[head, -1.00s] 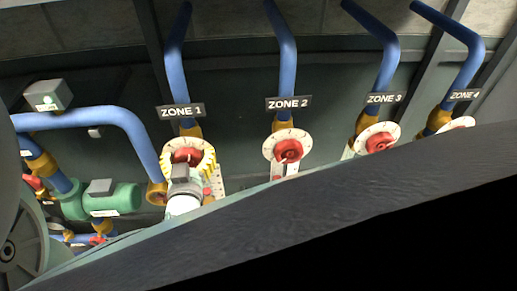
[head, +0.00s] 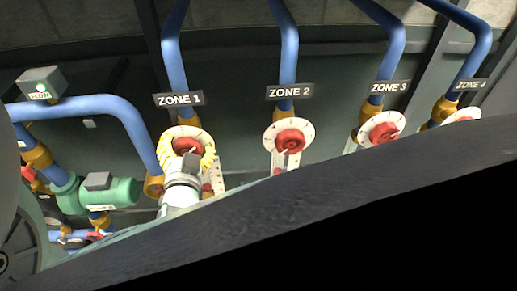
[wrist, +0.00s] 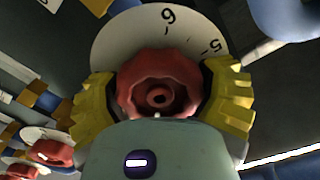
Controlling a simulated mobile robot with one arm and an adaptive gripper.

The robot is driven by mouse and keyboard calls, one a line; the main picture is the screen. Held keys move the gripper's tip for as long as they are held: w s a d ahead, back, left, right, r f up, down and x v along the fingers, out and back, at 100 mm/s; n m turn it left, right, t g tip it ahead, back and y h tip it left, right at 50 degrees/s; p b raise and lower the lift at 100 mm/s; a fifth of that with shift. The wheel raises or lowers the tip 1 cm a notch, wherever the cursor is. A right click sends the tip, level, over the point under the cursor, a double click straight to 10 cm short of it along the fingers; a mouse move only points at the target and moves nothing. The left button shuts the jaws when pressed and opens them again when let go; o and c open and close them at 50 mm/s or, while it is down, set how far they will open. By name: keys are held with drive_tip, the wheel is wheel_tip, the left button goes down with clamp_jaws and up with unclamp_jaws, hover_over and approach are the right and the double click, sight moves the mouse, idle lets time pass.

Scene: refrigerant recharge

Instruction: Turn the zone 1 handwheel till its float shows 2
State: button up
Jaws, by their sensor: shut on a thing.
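The zone 1 handwheel (head: 188,145) is red and sits in front of a white dial under the ZONE 1 sign (head: 180,99). In the wrist view the handwheel (wrist: 160,85) fills the middle, with 6 and 5 readable on its dial (wrist: 120,42). My gripper (head: 187,150) has yellow ribbed fingers, one on each side of the handwheel, shut on it; it also shows in the wrist view (wrist: 162,95). The zone 1 float scale (head: 213,175) is a pale plate partly hidden behind my wrist; its reading is too small to tell.
The zone 2 handwheel (head: 290,140), zone 3 handwheel (head: 382,131) and zone 4 handwheel (head: 463,117) stand in a row to the right. A green pump (head: 112,192) and blue pipes lie at left. A dark beam (head: 300,215) crosses the foreground.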

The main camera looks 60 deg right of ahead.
drive_tip(key=shift+d+r+m, duration=0.1)
drive_tip(key=shift+r+m, duration=0.1)
drive_tip(key=shift+m, duration=0.1)
drive_tip(key=o, duration=1.1)
drive_tip(key=shift+f, duration=0.1)
drive_tip(key=shift+s+r, duration=0.1)
drive_tip(key=shift+r, duration=4.95)
